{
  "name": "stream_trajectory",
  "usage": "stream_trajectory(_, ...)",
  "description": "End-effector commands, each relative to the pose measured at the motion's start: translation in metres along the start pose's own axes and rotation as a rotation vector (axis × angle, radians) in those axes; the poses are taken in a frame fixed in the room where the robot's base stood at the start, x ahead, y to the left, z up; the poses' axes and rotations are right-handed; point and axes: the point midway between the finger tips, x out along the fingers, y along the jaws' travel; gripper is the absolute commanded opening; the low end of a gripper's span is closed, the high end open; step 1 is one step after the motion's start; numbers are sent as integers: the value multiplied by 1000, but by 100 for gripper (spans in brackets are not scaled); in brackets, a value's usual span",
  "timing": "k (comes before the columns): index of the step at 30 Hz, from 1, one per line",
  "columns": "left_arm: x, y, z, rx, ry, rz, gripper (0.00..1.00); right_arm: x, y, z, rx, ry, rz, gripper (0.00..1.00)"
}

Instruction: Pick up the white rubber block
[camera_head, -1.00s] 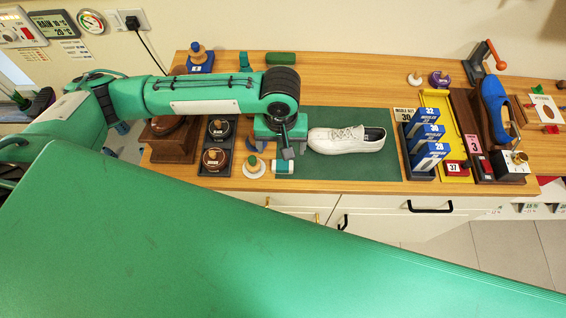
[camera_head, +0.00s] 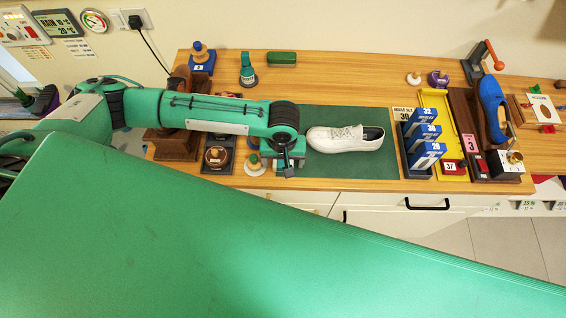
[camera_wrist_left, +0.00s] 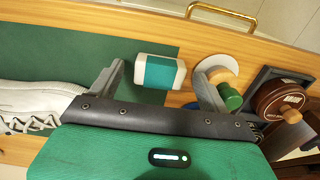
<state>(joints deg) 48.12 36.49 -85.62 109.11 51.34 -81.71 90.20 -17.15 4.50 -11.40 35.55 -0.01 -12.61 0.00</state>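The white rubber block (camera_wrist_left: 148,74), with a broad teal band around its middle, lies near the front edge of the bench in the left wrist view. My left gripper (camera_wrist_left: 158,68) is open, with one finger on each side of the block and a gap on both sides. In the head view my left gripper (camera_head: 287,162) is over the block's place and mostly hides it. My right gripper is not in view.
A white shoe (camera_head: 345,139) lies on the green mat (camera_head: 375,171), right of the gripper. Shoe polish tins (camera_head: 217,157) are at the left.

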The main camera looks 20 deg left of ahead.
Motion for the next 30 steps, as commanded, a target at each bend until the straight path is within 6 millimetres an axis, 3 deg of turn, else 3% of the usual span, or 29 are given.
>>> stream_trajectory(1,0,0,0,0,0,0,70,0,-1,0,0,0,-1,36)
stream_trajectory(7,0,0,0,0,0,0,32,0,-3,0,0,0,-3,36)
stream_trajectory(20,-9,0,-1,-1,1,1,31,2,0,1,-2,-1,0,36)
stream_trajectory(26,-39,1,-1,0,3,3,31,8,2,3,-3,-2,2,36)
stream_trajectory(30,-76,1,-1,1,4,4,31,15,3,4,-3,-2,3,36)
